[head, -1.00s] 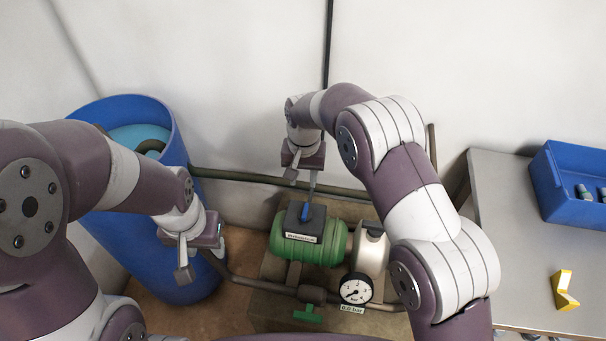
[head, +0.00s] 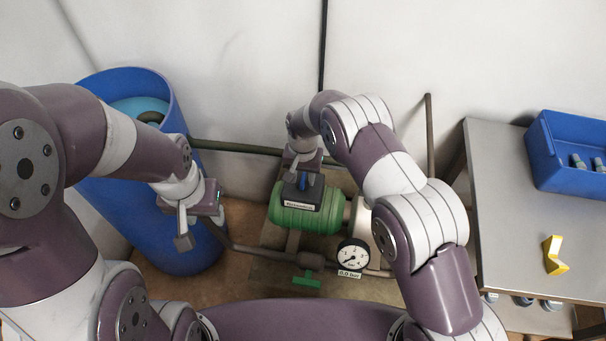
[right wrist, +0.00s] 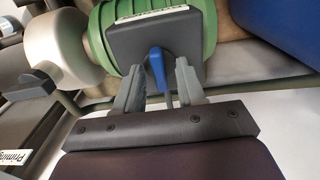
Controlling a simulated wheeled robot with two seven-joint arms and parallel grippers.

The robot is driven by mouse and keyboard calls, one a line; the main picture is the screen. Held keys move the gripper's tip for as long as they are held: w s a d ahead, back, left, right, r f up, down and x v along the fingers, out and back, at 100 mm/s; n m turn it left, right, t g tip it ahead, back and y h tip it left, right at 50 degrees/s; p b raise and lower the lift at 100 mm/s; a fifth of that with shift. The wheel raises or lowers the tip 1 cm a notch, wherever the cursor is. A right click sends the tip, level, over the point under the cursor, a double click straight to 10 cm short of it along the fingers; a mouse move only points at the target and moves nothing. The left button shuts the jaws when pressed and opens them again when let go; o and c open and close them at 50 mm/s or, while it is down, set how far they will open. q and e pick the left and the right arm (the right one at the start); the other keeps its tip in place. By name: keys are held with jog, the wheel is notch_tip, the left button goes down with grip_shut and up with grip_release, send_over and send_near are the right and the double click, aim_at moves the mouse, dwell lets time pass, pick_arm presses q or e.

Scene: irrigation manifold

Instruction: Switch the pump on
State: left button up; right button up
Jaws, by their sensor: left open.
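The green pump (head: 305,218) stands by the wall, with a dark switch box (head: 299,197) on top. A blue switch lever (head: 304,180) rises from the box, and it also shows in the right wrist view (right wrist: 157,66). My right gripper (right wrist: 158,82) is open at the box, with one finger on each side of the lever and visible gaps between. In the head view its fingertips are hard to make out. My left gripper (head: 183,241) is open and empty in front of the blue barrel. The pressure gauge (head: 353,255) has a label reading 0.0 bar.
The blue barrel (head: 185,255) stands at left. A green valve handle (head: 306,280) sits on the pipe in front of the pump. A grey table (head: 500,215) at right carries a blue bin (head: 570,180) and a yellow bracket (head: 554,256).

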jog(key=shift+c, duration=0.3)
grip_shut()
jog(key=shift+m, duration=0.4)
jog(key=shift+m+b, duration=0.35)
jog(key=shift+m, duration=0.35)
jog(key=m, duration=0.3)
jog(key=shift+b, duration=0.35)
jog(key=m, duration=0.4)
jog(key=shift+b, duration=0.3)
jog(key=shift+m, duration=1.9)
